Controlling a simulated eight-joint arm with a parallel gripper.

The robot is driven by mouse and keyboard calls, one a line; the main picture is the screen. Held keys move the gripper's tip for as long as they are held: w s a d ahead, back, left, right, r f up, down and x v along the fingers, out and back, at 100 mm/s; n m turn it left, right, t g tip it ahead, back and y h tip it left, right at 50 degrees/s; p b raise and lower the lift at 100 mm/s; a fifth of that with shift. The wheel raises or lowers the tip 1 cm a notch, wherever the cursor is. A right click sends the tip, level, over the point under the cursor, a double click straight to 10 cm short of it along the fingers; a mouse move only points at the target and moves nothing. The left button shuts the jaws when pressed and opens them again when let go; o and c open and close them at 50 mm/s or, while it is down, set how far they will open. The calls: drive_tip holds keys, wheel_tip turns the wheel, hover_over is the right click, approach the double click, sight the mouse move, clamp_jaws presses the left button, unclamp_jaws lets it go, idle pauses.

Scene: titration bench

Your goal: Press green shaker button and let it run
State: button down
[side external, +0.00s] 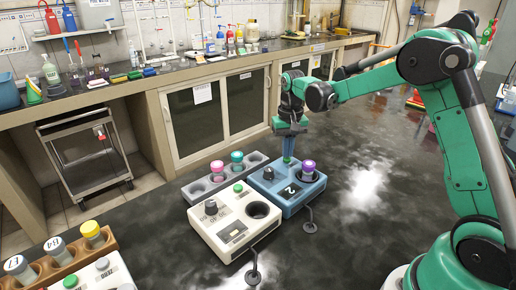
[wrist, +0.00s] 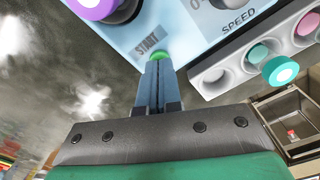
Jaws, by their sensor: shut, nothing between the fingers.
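The blue shaker (side external: 309,195), marked 2, stands on the dark bench in the side view. Its top also shows in the wrist view (wrist: 190,40), with START and SPEED labels and a dark knob (side external: 268,173). The green button (wrist: 158,55) lies beside the START label. My gripper (wrist: 157,68) is shut and empty. It points down with its fingertips at the green button and covers part of it. Touching or a hair apart, and whether the button is pressed in, I cannot tell. In the side view my gripper (side external: 288,153) is directly over the button.
A purple-capped vial (side external: 308,166) sits in the blue shaker, close beside my fingers. A white device (side external: 228,238) with its own green button (side external: 238,188) stands left of it.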

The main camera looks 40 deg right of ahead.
drive_tip(key=shift+f, duration=0.35)
drive_tip(key=shift+r, duration=3.8)
drive_tip(key=s+a+n+t, duration=0.6)
drive_tip(key=s+a+t, duration=0.1)
drive_tip(key=s+a, duration=0.4)
drive_tip(key=shift+s+r, duration=0.45)
drive_tip(key=shift+s, duration=0.45)
idle(1.9)
